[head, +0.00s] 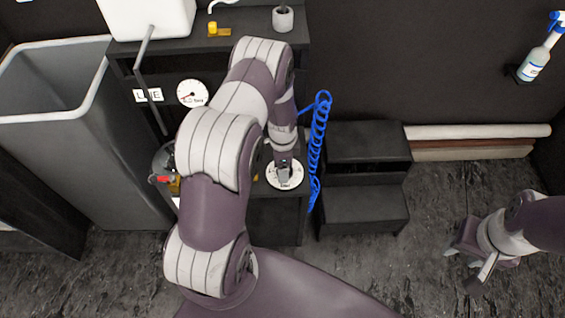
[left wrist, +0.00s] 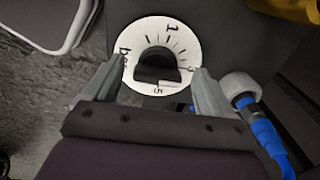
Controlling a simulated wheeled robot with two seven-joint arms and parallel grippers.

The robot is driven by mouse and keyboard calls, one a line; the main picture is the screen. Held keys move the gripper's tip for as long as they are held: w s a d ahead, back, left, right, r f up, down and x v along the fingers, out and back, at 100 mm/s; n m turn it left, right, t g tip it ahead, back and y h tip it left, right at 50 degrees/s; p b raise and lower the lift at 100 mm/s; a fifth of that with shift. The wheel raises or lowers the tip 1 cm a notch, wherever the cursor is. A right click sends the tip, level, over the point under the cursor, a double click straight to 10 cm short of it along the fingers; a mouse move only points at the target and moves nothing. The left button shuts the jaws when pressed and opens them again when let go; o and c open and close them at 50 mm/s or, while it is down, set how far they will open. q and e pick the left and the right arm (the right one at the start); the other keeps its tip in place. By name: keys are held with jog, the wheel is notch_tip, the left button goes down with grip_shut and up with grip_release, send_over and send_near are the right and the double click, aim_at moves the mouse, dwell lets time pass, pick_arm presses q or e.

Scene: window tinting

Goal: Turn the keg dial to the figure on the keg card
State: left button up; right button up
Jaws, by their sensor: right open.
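The keg dial is a round white plate (left wrist: 180,36) with black figures and tick marks, and a black knob (left wrist: 157,66) at its middle. In the head view the dial (head: 272,181) lies low on the dark stand, partly covered by my left gripper (head: 284,174). In the left wrist view my left gripper (left wrist: 156,72) is open, one finger on each side of the knob with gaps visible. I cannot tell where the knob points. My right gripper (head: 466,264) is open and empty over the floor at right. I cannot make out a keg card; my left arm hides part of the stand.
A red-needled gauge (head: 192,93) and a line label (head: 148,95) are on the stand. A coiled blue hose (head: 319,140) hangs just right of the dial, beside black steps (head: 362,208). A grey bin (head: 110,150) stands left. Floor at right is clear.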

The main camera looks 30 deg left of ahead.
pick_arm(q)
notch_tip(320, 180, up, 13)
jog(key=shift+f+p, duration=0.15)
jog(key=shift+p, duration=0.25)
dwell(0.4)
